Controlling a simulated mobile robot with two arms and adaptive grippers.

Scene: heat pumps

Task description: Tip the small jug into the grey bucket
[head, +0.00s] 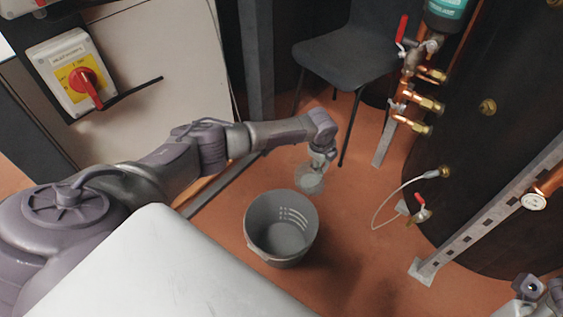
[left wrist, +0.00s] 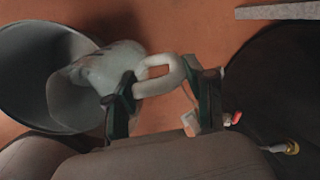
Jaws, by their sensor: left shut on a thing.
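The small jug (head: 309,181) is pale and translucent. In the head view it hangs from my left gripper (head: 322,158), just behind the grey bucket's far right rim. In the left wrist view the jug (left wrist: 98,72) has a thick white handle (left wrist: 160,74), and my left gripper (left wrist: 165,103) is shut on that handle. I cannot tell how far the jug is tilted. The grey bucket (head: 281,252) stands upright on the floor, and its inside looks empty. In the wrist view the bucket (left wrist: 22,60) lies left of the jug, partly behind it. My right gripper (head: 540,290) shows partly at the lower right corner.
A dark chair (head: 345,52) stands behind the jug. A large dark tank (head: 480,150) with copper pipes and valves fills the right side, with a slotted metal strut (head: 490,215) before it. A thin white hose (head: 398,195) curves near the floor. Red-brown floor (head: 350,265) is clear right of the bucket.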

